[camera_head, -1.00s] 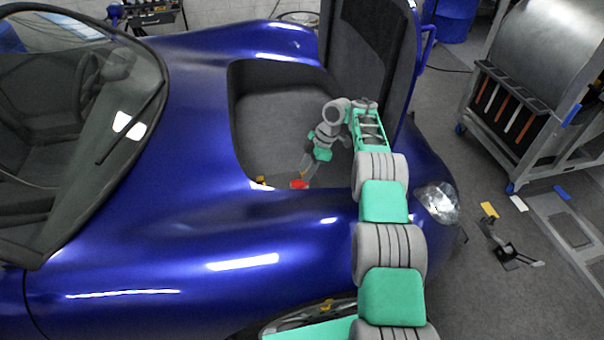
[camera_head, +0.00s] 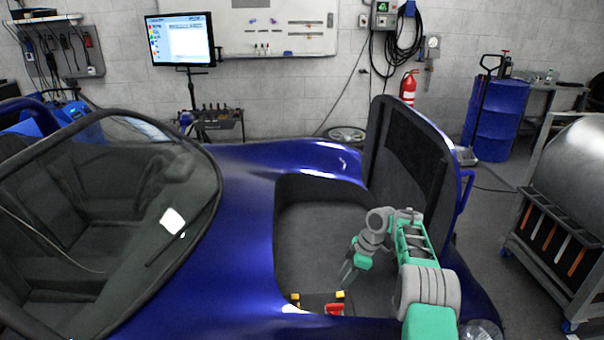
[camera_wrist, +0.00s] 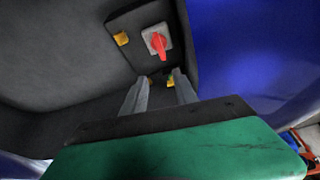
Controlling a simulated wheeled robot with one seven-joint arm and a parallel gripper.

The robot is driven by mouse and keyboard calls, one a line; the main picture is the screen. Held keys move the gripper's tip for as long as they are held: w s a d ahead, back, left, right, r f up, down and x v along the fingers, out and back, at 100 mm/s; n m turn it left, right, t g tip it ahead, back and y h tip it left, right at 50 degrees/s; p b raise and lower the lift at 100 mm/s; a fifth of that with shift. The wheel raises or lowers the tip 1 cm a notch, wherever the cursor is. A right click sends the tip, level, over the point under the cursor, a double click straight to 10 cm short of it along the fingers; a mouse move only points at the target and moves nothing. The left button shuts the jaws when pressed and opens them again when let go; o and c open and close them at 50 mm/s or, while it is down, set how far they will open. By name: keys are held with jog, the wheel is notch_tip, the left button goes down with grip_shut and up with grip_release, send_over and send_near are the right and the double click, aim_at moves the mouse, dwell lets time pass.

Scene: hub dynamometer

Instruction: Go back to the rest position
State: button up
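My gripper (camera_head: 347,276) hangs over the open front compartment (camera_head: 318,240) of the blue car (camera_head: 236,220), with my arm reaching in from the lower right. In the wrist view its two grey fingers (camera_wrist: 160,90) stand apart with nothing between them, so it is open and empty. A red rotary switch handle (camera_wrist: 157,42) on a light grey plate lies beyond the fingertips, apart from them. The red handle also shows at the bottom of the compartment in the head view (camera_head: 334,309), below the gripper.
Yellow blocks (camera_head: 295,297) sit near the red handle. The raised hood panel (camera_head: 412,165) stands upright just behind my arm. A metal cart (camera_head: 560,220) is at the right, and a blue barrel (camera_head: 496,120) stands near the back wall. Grey floor is clear between car and cart.

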jog(key=s+a+r+m+t+h+p, duration=0.1)
jog(key=s+a+r+m, duration=0.2)
jog(key=r, duration=0.5)
jog(key=s+r+m+p, duration=0.15)
jog(key=s+r, duration=0.25)
jog(key=r, duration=0.4)
jog(key=s+a+r+m+t+h+p, duration=0.15)
jog(key=s+r+m, duration=0.25)
jog(key=r, duration=0.4)
jog(key=s+d+r+m+h+p, duration=0.1)
jog(key=s+m, duration=0.7)
jog(key=s, duration=1.6)
jog(key=shift+d+r+h+p, duration=0.15)
jog(key=shift+r+h+p, duration=0.2)
jog(key=shift+r+p, duration=0.45)
jog(key=shift+o, duration=0.2)
jog(key=shift+f+t, duration=0.15)
jog(key=shift+t, duration=0.1)
